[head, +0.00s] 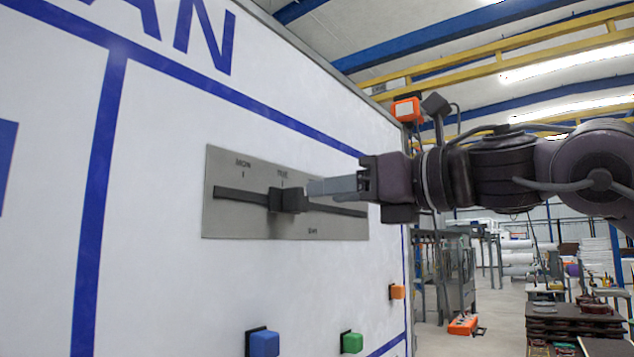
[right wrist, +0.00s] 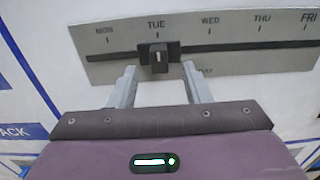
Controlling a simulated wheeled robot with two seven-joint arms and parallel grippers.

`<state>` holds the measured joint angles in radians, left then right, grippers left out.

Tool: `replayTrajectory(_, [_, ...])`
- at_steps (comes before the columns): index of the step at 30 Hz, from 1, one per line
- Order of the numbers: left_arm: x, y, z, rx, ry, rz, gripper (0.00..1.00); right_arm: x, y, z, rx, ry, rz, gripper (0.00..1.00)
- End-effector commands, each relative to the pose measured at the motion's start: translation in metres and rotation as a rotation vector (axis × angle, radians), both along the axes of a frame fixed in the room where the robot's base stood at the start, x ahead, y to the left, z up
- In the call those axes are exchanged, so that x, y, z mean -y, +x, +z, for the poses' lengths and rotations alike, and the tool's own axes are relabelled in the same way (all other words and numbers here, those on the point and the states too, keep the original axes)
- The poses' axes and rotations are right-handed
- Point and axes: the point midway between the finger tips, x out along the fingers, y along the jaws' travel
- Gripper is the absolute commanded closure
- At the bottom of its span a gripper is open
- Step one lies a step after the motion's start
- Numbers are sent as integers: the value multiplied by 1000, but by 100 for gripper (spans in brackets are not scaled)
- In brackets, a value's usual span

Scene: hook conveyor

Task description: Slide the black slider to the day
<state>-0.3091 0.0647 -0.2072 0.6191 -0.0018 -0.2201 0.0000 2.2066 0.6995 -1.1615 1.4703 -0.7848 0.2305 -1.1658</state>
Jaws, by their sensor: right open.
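The grey slider plate (head: 240,222) is mounted on the white wall board, with a dark horizontal track and day labels. The right wrist view shows the plate (right wrist: 110,72) with MON, TUE, WED, THU and FRI. The black slider (head: 288,200) sits on the track under TUE; it also shows in the right wrist view (right wrist: 158,58). My right gripper (head: 312,187) is in front of the plate beside the slider. In the right wrist view its two fingers (right wrist: 158,72) are apart, one on each side of the slider's lower part. Contact cannot be told. My left gripper is out of view.
Blue (head: 263,343), green (head: 351,342) and orange (head: 397,292) blocks are fixed on the board below the plate. My right arm covers the plate's right end in the head view. Open warehouse floor and shelves lie to the right.

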Motion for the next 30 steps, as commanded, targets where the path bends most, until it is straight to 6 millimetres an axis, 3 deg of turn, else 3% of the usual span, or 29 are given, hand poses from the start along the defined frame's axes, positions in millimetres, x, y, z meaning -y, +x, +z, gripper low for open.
replayTrajectory(6, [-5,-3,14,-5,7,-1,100,-21,15,1,-1,0,1,56])
replayTrajectory(12, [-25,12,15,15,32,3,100,-25,18,0,-1,1,0,56])
replayTrajectory(16, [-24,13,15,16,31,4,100,-25,18,0,-1,1,0,56])
replayTrajectory(26, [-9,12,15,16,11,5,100,-25,18,0,-1,1,0,98])
replayTrajectory(30, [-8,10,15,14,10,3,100,-25,18,0,-1,1,0,100])
